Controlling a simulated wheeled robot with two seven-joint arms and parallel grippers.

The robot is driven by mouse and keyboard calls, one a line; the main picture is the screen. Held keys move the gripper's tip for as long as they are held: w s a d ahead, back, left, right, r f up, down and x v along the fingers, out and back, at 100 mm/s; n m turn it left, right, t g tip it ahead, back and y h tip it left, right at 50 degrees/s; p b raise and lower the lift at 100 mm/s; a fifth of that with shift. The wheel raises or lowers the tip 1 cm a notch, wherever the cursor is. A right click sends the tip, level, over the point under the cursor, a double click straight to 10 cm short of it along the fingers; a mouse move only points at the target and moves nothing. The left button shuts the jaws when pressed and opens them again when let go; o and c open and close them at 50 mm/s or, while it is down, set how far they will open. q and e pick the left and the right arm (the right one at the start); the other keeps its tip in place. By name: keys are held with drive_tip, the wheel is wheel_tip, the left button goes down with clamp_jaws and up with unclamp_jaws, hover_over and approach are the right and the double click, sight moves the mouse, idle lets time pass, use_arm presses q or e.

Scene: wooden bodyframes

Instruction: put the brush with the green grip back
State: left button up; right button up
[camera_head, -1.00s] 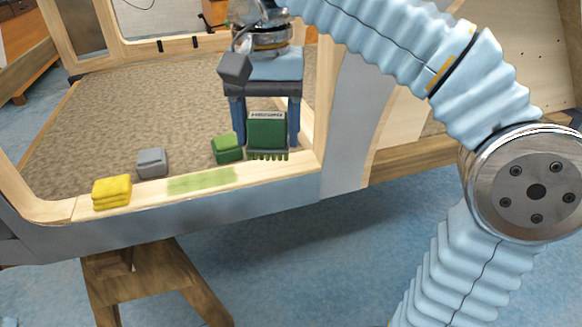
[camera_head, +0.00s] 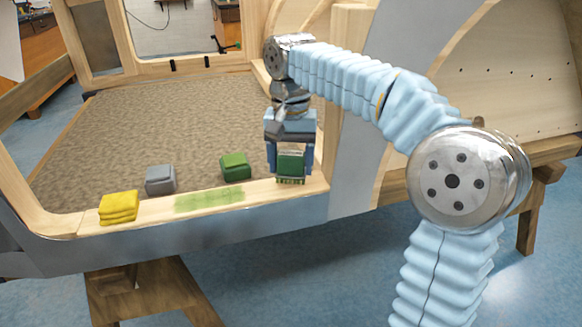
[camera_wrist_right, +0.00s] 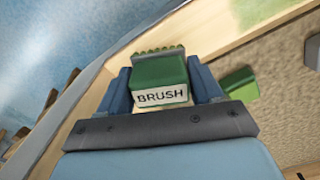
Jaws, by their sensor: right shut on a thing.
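The brush with the green grip (camera_head: 291,164) is upright in my right gripper (camera_head: 290,171), bristles down, at the right end of the wooden sill. The bristles are at or just above the wood; I cannot tell if they touch. In the right wrist view the brush (camera_wrist_right: 160,73) sits between the two blue fingers of the gripper (camera_wrist_right: 159,88), with a white label reading BRUSH. My left gripper is not in view.
A green block (camera_head: 235,166) stands left of the brush, apart from it. A grey block (camera_head: 160,179) and a yellow folded cloth or sponge (camera_head: 118,208) are farther left. A pale green patch (camera_head: 209,200) marks the sill. Wooden frame posts stand close on the right.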

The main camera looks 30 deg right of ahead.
sight(291, 154)
drive_tip(key=shift+f, duration=0.65)
drive_tip(key=shift+s, duration=0.1)
drive_tip(key=o, duration=1)
drive_tip(key=shift+f, duration=0.1)
wheel_tip(291, 154, up, 12)
drive_tip(key=p, duration=0.3)
